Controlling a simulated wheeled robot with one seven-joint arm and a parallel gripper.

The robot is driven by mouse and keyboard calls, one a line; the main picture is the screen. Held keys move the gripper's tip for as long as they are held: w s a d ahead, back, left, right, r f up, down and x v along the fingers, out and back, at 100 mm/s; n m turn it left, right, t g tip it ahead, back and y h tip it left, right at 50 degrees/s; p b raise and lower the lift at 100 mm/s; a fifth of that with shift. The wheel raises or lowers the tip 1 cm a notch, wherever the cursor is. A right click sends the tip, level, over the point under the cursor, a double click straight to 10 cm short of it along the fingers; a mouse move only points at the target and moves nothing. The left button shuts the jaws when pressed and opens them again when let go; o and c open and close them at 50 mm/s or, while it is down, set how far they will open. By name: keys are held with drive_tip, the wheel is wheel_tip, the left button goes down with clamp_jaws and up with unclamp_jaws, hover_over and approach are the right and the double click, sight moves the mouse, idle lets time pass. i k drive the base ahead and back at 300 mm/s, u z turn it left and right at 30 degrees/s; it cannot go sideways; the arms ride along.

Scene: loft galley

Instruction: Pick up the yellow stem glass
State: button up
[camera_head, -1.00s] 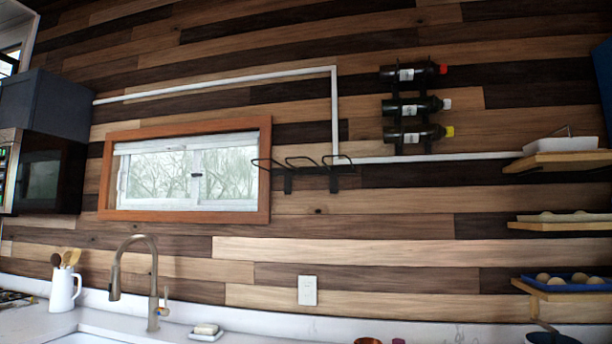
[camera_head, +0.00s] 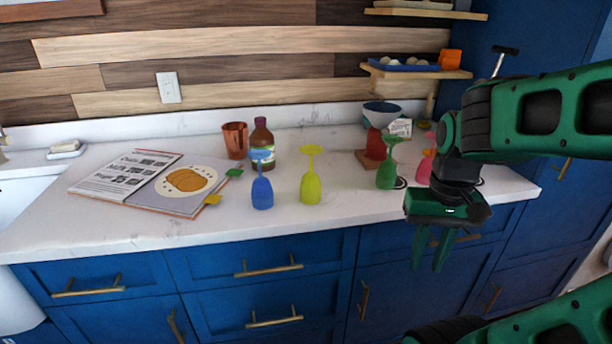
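The yellow stem glass (camera_head: 311,187) stands upside down on the white counter, bowl down and foot up, near the front edge. A blue stem glass (camera_head: 262,190) stands just left of it, also upside down. A green stem glass (camera_head: 387,175) stands upside down to its right, and a pink one (camera_head: 425,168) is farther right, partly behind my arm. My gripper (camera_head: 430,266) hangs in front of the counter's right part, pointing down. Its two fingers are apart with nothing between them. It is well right of the yellow glass and apart from it.
An open book (camera_head: 150,182) lies left on the counter (camera_head: 110,235). A copper mug (camera_head: 235,140) and a brown bottle (camera_head: 262,147) stand behind the blue glass. A red object (camera_head: 376,145), a bowl (camera_head: 382,114) and a carton (camera_head: 400,128) are behind the green glass. Drawers with handles lie below.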

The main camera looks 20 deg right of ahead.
sight(311, 189)
drive_tip(key=z, duration=1.8)
drive_tip(key=k, duration=1.3)
drive_tip(key=u, duration=0.35)
drive_tip(key=i, duration=1)
drive_tip(key=z, duration=0.05)
